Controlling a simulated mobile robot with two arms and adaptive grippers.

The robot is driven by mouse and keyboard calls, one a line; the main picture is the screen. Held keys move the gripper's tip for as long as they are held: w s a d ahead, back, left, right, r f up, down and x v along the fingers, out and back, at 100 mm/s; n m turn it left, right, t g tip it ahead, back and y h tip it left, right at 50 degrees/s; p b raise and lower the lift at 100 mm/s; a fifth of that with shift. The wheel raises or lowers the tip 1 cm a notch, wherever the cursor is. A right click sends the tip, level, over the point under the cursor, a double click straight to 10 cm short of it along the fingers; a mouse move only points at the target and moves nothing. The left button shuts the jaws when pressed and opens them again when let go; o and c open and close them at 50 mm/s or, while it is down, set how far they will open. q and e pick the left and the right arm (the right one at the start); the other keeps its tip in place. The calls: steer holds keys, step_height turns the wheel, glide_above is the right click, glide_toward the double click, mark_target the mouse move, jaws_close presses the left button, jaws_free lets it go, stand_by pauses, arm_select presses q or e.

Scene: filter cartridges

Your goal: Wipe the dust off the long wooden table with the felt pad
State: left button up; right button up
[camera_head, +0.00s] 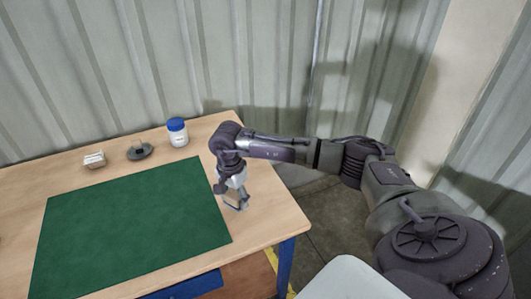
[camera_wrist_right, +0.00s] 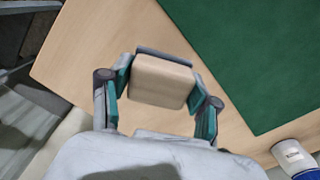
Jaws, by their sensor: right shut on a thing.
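The long wooden table (camera_head: 268,215) has a pale wood top, with a bare strip to the right of a green mat (camera_head: 130,225). My right gripper (camera_head: 236,203) points down over this strip, close to the mat's right edge. It is shut on the felt pad (camera_wrist_right: 162,82), a pale wood-coloured block with a dark grey edge, held between the two fingers in the right wrist view. The pad's underside is hidden, and I cannot tell whether it touches the table. I cannot make out any dust on the wood. My left gripper is not in view.
A white jar with a blue lid (camera_head: 177,133), a grey round object with a knob (camera_head: 140,151) and a small pale block (camera_head: 94,160) stand along the table's back. A corrugated wall (camera_head: 230,60) rises behind. The mat is clear.

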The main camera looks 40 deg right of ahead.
step_height(320, 180, up, 3)
steer(key=shift+w+a+f+p, duration=0.1)
steer(key=shift+p, duration=0.5)
steer(key=shift+r, duration=0.4)
stand_by(1.1)
